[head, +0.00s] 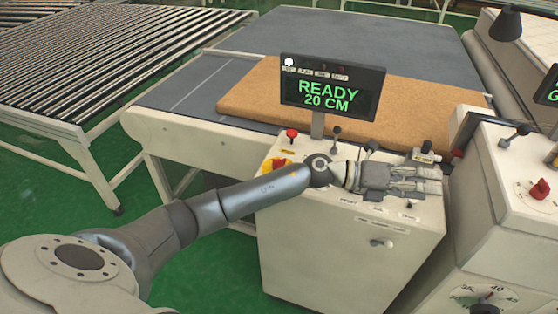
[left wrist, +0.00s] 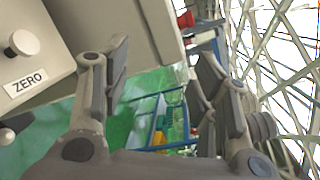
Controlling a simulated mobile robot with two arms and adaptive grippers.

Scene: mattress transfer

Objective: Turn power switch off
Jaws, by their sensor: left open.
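A red and yellow switch (head: 275,165) is on the left side of the white control cabinet's (head: 345,255) top, partly hidden by my left arm. It has no readable label, so I cannot tell if it is the power switch or how it is set. My left gripper (head: 432,180) is over the right part of the cabinet top, well to the right of that switch. In the left wrist view its two fingers (left wrist: 164,65) are apart with nothing between them. My right gripper is not in view.
A screen (head: 332,90) reading "READY 20 CM" stands on the cabinet. A red button (head: 291,133) and levers stand behind my arm. A brown mattress (head: 250,92) lies on the conveyor. Another machine with a red knob (head: 540,188) is at right. A ZERO knob (left wrist: 22,43) shows in the left wrist view.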

